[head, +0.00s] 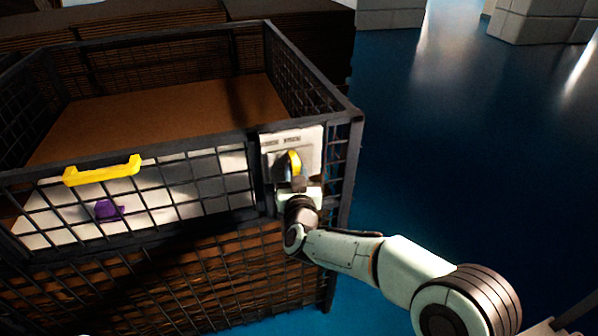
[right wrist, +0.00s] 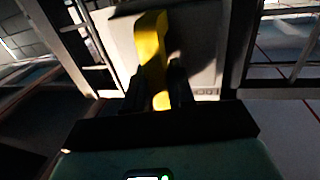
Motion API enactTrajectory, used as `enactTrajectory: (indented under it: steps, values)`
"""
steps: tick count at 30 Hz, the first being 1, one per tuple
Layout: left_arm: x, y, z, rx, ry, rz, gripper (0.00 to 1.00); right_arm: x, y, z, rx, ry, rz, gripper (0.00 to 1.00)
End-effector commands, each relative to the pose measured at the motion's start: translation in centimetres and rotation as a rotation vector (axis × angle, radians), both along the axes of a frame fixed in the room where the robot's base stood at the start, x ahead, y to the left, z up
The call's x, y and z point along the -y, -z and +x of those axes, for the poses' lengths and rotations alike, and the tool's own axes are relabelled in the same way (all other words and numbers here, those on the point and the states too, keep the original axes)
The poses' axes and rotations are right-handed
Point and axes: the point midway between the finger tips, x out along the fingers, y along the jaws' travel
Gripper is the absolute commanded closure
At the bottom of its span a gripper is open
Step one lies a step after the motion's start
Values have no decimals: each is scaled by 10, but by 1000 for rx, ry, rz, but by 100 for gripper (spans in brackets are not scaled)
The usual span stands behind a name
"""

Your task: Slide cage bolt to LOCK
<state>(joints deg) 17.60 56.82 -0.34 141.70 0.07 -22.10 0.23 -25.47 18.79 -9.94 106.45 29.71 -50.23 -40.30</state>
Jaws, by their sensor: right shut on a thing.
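The cage (head: 265,26) is a dark wire-mesh box. At its front right corner is a pale lock plate (head: 306,140) with small dark lettering along its top edge. The yellow bolt handle (head: 294,161) stands on this plate, and it also shows in the right wrist view (right wrist: 151,55). My right gripper (head: 297,180) is at the plate, and in the right wrist view its dark fingers (right wrist: 157,90) are shut on the lower part of the yellow handle. The gripper hides part of the bolt. My left gripper is not in view.
A yellow bar handle (head: 102,170) is on the cage's front gate at the left. A purple object (head: 108,209) is behind the mesh below it. Brown stacked sheets (head: 160,50) stand behind the cage. The blue floor (head: 450,150) to the right is clear.

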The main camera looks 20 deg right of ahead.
Motion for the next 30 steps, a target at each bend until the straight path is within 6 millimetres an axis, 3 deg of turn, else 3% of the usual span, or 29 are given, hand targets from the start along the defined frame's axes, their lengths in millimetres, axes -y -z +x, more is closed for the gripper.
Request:
enactTrajectory:
  steps: [1,6,17,18,19,30]
  values:
    - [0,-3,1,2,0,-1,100,-17,-1,0,0,-14,1,100]
    - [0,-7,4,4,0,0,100,-46,-1,-2,-1,-12,1,100]
    - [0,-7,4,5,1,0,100,-54,0,-3,-1,-14,1,100]
    - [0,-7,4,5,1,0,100,-55,0,-3,-1,-14,1,67]
    - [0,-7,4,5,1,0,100,-55,0,-3,-1,-14,1,58]
    - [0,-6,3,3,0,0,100,-53,0,-7,-1,-9,2,58]
